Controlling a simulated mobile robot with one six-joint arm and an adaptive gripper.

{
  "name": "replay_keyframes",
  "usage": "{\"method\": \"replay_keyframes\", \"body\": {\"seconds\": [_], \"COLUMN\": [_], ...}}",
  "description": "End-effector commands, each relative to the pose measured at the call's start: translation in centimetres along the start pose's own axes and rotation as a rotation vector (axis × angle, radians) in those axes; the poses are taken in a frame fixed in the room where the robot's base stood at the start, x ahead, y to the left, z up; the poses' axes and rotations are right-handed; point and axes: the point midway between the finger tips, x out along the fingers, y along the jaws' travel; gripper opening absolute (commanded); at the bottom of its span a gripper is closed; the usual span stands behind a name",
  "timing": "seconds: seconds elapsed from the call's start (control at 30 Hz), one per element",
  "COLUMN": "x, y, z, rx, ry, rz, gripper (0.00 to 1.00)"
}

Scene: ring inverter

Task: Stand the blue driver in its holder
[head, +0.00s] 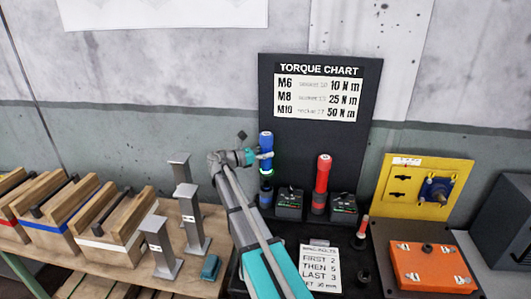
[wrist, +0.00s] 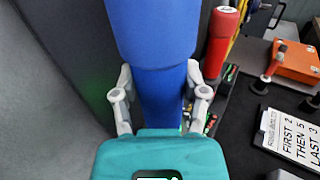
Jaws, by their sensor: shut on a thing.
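The blue driver (head: 266,141) is upright in front of the dark torque chart board. My gripper (head: 259,156) is shut on the driver's body from the left. In the wrist view the blue driver (wrist: 155,30) stands between the two grey fingers of my gripper (wrist: 160,82). A green ring shows low on the driver, with a dark blue part (head: 265,189) below it. My arm partly covers the area under the driver. I cannot tell whether its lower end is seated in the holder, and the holder itself is not clearly visible.
A red driver (head: 322,175) stands upright just right, also in the wrist view (wrist: 221,40). Black units (head: 289,205) with small displays flank its foot. The torque chart board (head: 283,125) rises close behind. A white instruction card (head: 320,268) and orange block (head: 430,268) are further right.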

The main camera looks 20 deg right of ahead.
Motion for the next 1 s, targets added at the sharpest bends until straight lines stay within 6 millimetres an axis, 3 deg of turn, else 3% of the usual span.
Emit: {"method": "replay_keyframes", "body": {"seconds": [0.7,1.0], "x": [-0.2,-0.2], "y": [0.0,0.0], "z": [-5.7,-7.2], "rx": [0.0,0.0], "ry": [-0.003,-0.003], "rz": [0.002,0.002], "gripper": [0.0,0.0]}}
